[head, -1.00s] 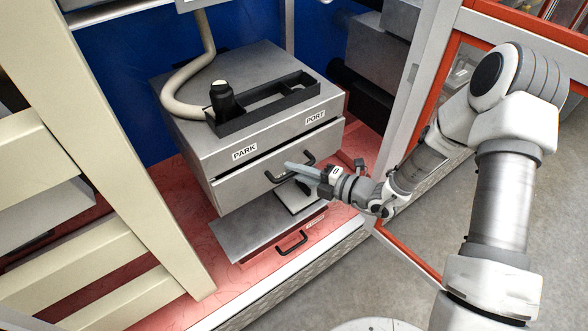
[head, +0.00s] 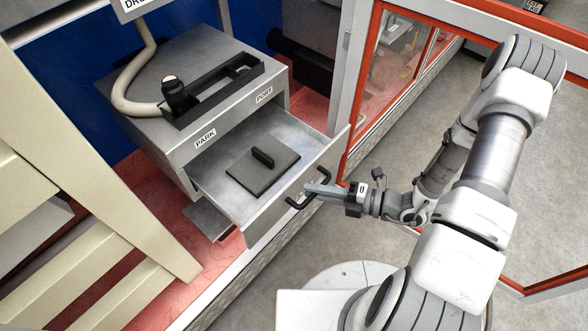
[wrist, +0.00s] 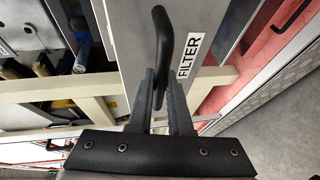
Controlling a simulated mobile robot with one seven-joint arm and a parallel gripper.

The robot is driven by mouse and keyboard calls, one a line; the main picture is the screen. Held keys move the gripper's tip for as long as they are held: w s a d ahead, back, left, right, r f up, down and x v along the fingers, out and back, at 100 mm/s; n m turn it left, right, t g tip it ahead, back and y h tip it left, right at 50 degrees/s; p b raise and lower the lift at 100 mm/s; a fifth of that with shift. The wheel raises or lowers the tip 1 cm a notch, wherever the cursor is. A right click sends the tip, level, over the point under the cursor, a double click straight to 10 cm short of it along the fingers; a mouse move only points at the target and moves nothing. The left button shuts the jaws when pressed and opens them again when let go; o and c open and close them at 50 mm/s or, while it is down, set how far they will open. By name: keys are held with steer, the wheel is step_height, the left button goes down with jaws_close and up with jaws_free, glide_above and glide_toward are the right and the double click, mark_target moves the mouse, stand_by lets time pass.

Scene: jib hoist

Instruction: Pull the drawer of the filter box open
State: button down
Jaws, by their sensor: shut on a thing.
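The filter box (head: 165,75) is a grey metal cabinet with PARK and PORT labels. Its drawer (head: 215,178) stands well open toward me, and a flat grey plate with a black handle (head: 263,165) lies inside. My gripper (head: 312,188) is at the drawer front, shut on the black drawer handle (head: 295,200). In the wrist view the handle (wrist: 162,45) runs between the two fingers (wrist: 160,95), beside a FILTER label (wrist: 188,54) on the drawer front. The fingers hide part of the handle.
A black tray (head: 215,90) and a hose with a dark nozzle (head: 175,95) sit on top of the box. A red-framed door (head: 360,90) stands right of the drawer. Cream rails (head: 120,190) stand at left. Grey floor (head: 300,255) is clear in front.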

steer(key=shift+s+d+p, duration=0.2)
steer(key=shift+s+d, duration=0.75)
steer(key=shift+d, duration=0.15)
steer(key=shift+s+d+p, duration=0.15)
steer(key=shift+s+d, duration=0.75)
steer(key=shift+d, duration=0.2)
steer(key=c, duration=0.8)
jaws_free()
steer(key=shift+c, duration=0.2)
steer(key=p+v, duration=0.1)
steer(key=v, duration=1.6)
steer(key=shift+d+p, duration=0.25)
steer(key=shift+p, duration=0.1)
steer(key=shift+r, duration=0.15)
